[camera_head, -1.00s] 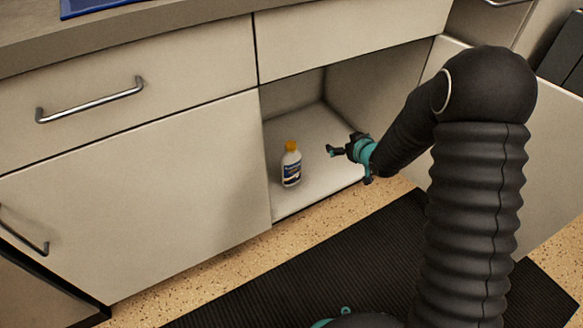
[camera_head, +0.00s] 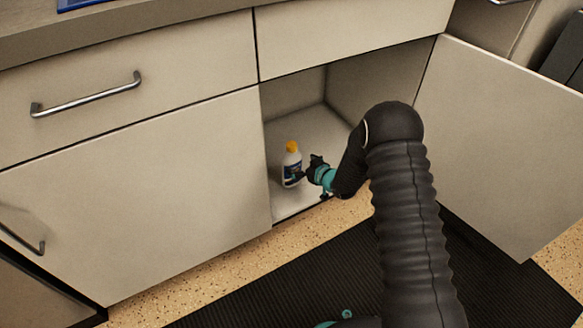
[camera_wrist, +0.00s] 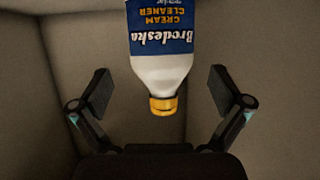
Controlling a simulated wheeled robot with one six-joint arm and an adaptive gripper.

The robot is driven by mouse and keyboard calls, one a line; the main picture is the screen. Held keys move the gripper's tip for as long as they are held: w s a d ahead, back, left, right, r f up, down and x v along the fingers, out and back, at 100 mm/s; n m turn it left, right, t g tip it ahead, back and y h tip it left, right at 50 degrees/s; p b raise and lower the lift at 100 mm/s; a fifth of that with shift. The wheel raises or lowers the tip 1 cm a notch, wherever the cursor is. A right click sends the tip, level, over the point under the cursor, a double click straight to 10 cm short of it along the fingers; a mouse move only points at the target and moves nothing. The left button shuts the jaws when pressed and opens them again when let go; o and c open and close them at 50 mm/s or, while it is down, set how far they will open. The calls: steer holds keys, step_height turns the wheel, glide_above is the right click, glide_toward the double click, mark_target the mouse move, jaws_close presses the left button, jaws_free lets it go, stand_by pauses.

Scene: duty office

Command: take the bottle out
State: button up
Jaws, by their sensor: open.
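A white bottle (camera_head: 291,168) with a yellow-orange cap and a dark blue label stands upright on the floor of the open cabinet (camera_head: 295,205), near its front left. In the wrist view the bottle (camera_wrist: 162,62) appears upside down, its label reading "Brodeska Cream Cleaner" and its cap toward the gripper's palm. My gripper (camera_head: 307,170) is at the bottle's right side in the head view. In the wrist view my gripper (camera_wrist: 160,92) is open, one finger to each side of the bottle with gaps between. Contact is not visible there.
The cabinet door (camera_head: 505,140) stands open on the right. A closed cabinet front (camera_head: 135,200) is left of the opening, with drawers (camera_head: 345,32) above. A black ribbed mat (camera_head: 270,285) lies on the speckled floor in front.

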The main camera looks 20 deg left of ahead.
mark_target(295, 162)
steer(key=shift+x, duration=3.15)
steer(key=shift+f, duration=0.1)
steer(key=c, duration=1.7)
